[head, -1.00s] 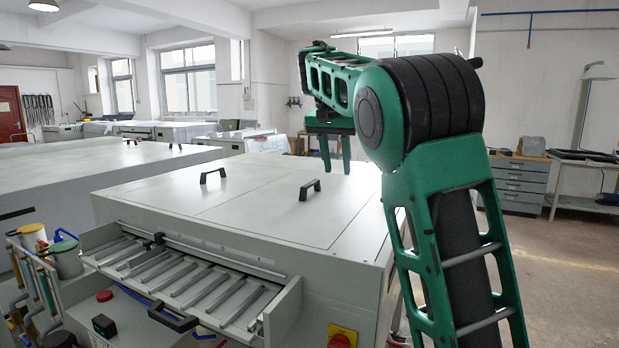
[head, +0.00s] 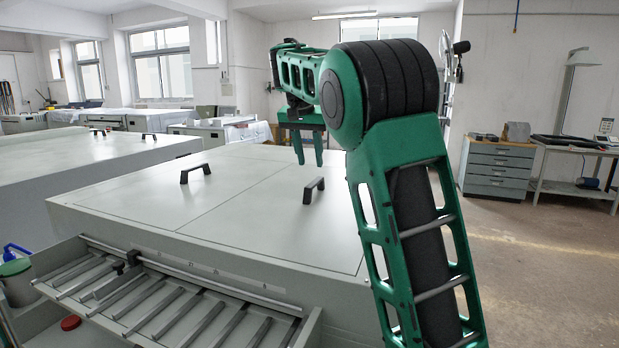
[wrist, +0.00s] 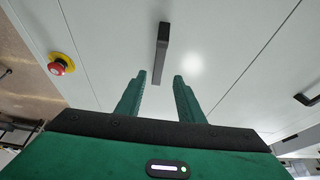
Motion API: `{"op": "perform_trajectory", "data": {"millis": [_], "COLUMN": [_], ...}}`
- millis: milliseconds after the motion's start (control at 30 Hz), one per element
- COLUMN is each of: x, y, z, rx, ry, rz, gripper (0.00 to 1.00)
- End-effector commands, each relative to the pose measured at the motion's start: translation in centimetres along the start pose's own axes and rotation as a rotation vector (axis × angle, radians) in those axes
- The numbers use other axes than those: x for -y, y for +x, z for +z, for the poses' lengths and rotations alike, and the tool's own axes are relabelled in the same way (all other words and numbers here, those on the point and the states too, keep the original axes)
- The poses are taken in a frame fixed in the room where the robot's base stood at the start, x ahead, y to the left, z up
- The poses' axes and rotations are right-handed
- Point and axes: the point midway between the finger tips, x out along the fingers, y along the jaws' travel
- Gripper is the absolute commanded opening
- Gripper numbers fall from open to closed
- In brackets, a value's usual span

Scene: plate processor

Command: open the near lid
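The grey plate processor has flat lid panels on top, split by a seam. The right panel (head: 262,222) carries a black bar handle (head: 314,190), and the left panel (head: 150,195) carries another black handle (head: 195,172). Both panels lie flat and shut. My gripper (head: 309,163) hangs above the right part of the top with two green fingers pointing down, apart and empty. A second handle (wrist: 307,99) shows at the right edge.
A rack of metal bars (head: 165,300) juts from the processor's front. A red emergency button (wrist: 61,65) shows in the wrist view. Another long grey machine (head: 80,165) stands at the left. A drawer cabinet (head: 497,170) stands at the back right, with open floor before it.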

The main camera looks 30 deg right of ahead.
Motion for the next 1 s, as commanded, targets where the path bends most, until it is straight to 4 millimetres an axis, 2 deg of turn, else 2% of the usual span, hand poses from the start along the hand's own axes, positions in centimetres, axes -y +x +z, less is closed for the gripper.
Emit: {"op": "perform_trajectory", "data": {"millis": [33,200,400,800,833,933,967,1000], "x": [-0.2,-0.3,-0.2,-0.1,-0.1,-0.1,-0.1,-0.1], "y": [1.1,3.9,6.1,6.7,6.7,6.7,6.7,6.7], "z": [0.0,-0.1,0.0,0.0,0.0,0.0,0.0,0.0], "rx": [0.003,0.002,0.002,0.0,0.0,0.0,0.0,0.0], "ry": [0.004,0.003,0.003,0.002,0.002,0.002,0.002,0.002], "rz": [0.003,0.003,0.002,0.0,0.0,0.0,0.0,0.0], "gripper": [0.34,0.34,0.34,0.34,0.3,0.06,0.0,0.0]}}
